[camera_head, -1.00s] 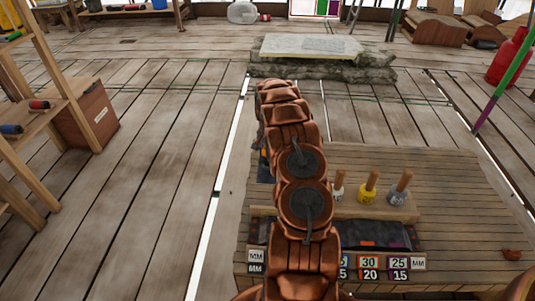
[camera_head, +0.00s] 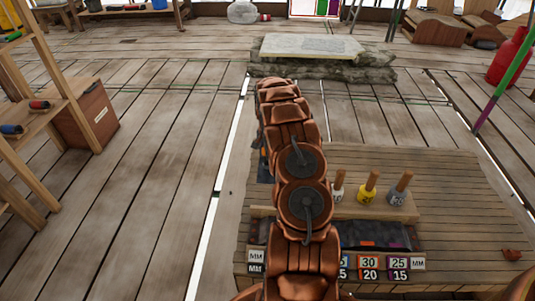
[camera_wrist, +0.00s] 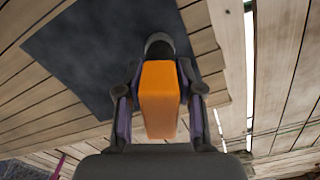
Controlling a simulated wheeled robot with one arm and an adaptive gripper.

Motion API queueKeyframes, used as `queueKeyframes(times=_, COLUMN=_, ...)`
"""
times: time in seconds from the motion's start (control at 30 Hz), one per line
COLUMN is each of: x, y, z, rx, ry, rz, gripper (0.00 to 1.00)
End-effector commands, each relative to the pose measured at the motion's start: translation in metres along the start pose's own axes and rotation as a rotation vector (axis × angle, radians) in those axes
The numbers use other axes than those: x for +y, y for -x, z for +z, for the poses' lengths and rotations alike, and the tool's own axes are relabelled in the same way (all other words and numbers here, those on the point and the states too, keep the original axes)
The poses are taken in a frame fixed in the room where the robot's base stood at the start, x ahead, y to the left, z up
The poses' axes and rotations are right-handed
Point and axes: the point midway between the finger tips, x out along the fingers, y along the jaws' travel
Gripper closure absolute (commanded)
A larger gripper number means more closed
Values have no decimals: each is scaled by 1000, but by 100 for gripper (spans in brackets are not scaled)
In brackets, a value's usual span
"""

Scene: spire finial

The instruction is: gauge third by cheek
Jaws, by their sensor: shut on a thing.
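My gripper (camera_wrist: 160,95) shows in the wrist view, shut on an orange block (camera_wrist: 160,85) between its two fingers. A grey rounded thing (camera_wrist: 159,43) shows just beyond the block; I cannot tell if they touch. A dark flat sheet (camera_wrist: 75,55) lies on the planks below. In the head view my arm hides the gripper. Three wooden-handled gauges stand upright in a wooden rack (camera_head: 408,213) right of my arm: white (camera_head: 338,194), yellow (camera_head: 366,194) and grey (camera_head: 396,197).
Number tiles (camera_head: 369,268) marked in MM line the near edge of the plank platform (camera_head: 470,215), beside a dark tray (camera_head: 375,235). A stone slab (camera_head: 310,47) stands ahead. A shelf (camera_head: 45,120) and brown box (camera_head: 86,115) are left. The floor between is clear.

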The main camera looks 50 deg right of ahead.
Motion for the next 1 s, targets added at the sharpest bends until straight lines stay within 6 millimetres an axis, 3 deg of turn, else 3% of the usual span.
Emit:
queueKeyframes(times=0.6, x=-1, y=42, z=-1, rx=4, ry=1, rz=-2, gripper=100)
queueKeyframes(times=1.0, x=0, y=43, z=-1, rx=3, ry=0, rz=-2, gripper=100)
